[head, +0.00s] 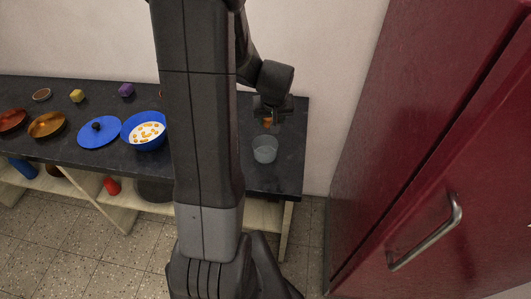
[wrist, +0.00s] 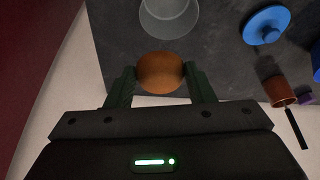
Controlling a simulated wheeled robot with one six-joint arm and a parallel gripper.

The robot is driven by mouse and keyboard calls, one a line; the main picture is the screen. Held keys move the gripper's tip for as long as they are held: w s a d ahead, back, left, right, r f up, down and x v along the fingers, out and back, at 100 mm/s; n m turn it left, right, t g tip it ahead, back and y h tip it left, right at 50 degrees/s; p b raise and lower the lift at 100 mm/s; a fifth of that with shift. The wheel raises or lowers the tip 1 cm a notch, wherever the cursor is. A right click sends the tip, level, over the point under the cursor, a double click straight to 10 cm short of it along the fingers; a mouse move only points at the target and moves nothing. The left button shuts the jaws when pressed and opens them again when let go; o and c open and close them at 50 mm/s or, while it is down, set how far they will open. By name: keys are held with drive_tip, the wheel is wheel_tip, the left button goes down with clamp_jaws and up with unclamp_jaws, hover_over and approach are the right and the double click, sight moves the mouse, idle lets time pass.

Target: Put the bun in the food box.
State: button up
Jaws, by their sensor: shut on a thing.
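The bun (wrist: 160,73) is round and orange-brown, held between the two fingers of my gripper (wrist: 160,88) in the wrist view. In the head view my gripper (head: 269,116) hangs over the right end of the dark counter, with a bit of the bun (head: 267,122) showing under it. A grey, see-through round container (head: 265,150) stands on the counter just in front of and below my gripper. It also shows in the wrist view (wrist: 168,16), beyond the bun and apart from it. No other food box is clear to me.
A blue bowl with pale food (head: 147,131), a blue lid (head: 99,132), copper dishes (head: 46,125), a yellow block (head: 77,96) and a purple block (head: 126,90) are on the dark counter (head: 284,180). A red cabinet (head: 430,150) stands at right. My arm hides the counter's middle.

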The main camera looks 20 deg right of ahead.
wheel_tip(320, 180, down, 4)
drive_tip(key=shift+f+b, duration=0.1)
drive_tip(key=shift+b, duration=1)
drive_tip(key=o, duration=1)
drive_tip(key=shift+o, duration=0.2)
drive_tip(key=v, duration=1.4)
drive_tip(key=shift+b, duration=0.3)
